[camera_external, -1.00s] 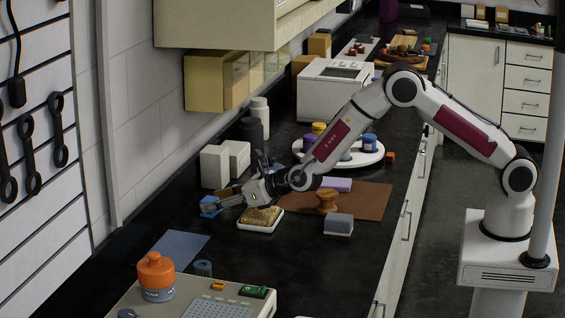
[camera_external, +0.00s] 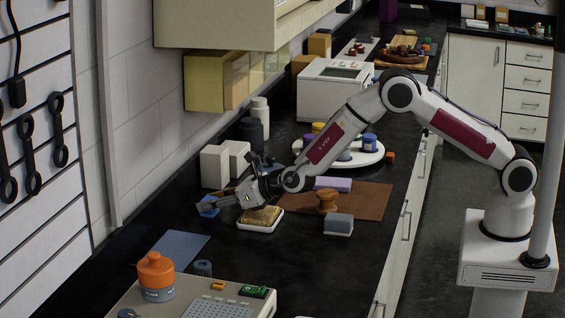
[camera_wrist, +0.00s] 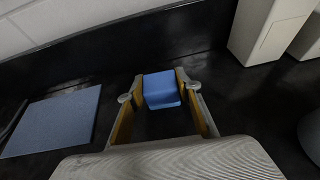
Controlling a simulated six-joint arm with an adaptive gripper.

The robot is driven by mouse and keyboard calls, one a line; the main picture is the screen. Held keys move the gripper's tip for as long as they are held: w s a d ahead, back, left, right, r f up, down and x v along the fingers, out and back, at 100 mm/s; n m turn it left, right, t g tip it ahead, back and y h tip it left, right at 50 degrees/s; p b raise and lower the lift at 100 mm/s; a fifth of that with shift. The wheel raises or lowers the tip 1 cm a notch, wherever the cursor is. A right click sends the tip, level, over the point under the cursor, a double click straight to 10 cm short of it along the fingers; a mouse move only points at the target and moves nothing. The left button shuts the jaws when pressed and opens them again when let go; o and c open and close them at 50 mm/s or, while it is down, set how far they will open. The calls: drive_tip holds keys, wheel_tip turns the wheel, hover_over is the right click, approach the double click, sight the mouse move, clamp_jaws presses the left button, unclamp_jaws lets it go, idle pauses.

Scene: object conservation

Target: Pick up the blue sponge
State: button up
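The blue sponge (camera_external: 208,206) lies on the dark counter near the wall, to the left of a white dish. In the wrist view the blue sponge (camera_wrist: 162,90) sits between the tips of my two fingers. My gripper (camera_external: 212,204) reaches down and left to it, low over the counter. It also shows in the wrist view (camera_wrist: 161,84), with its fingers apart, one on each side of the sponge. The fingertips are very close to the sponge's sides; contact is hard to make out.
The white dish (camera_external: 243,226) with a yellow-brown sponge (camera_external: 263,215) stands just right of my gripper. White boxes (camera_external: 214,167) stand behind. A flat blue sheet (camera_external: 180,245) lies in front; a grey block (camera_external: 338,224) and a brown mat (camera_external: 372,200) lie to the right.

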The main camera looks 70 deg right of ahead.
idle(0.4)
drive_tip(key=shift+r, duration=5)
